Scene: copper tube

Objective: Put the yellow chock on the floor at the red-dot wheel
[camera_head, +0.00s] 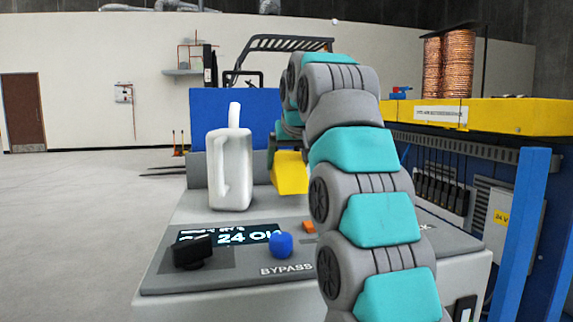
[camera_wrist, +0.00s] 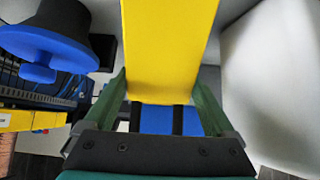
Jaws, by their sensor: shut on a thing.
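The yellow chock (camera_head: 290,173) is a smooth block held in the air above the grey control console (camera_head: 185,276), beside the white jug. In the wrist view the chock (camera_wrist: 168,45) fills the upper middle, between two green fingers. My gripper (camera_wrist: 162,98) is shut on it. In the head view my arm hides most of the gripper, and only a bit of a dark green finger shows by the chock. No wheel with a red dot can be made out in either view.
The white jug (camera_head: 230,168) stands on the console, just left of the chock. The console has a black knob (camera_head: 192,250) and blue knob (camera_head: 281,245). A forklift's dark guard (camera_head: 290,44) shows behind. A blue-and-yellow bench (camera_head: 490,117) stands right. Open floor (camera_head: 75,220) lies left.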

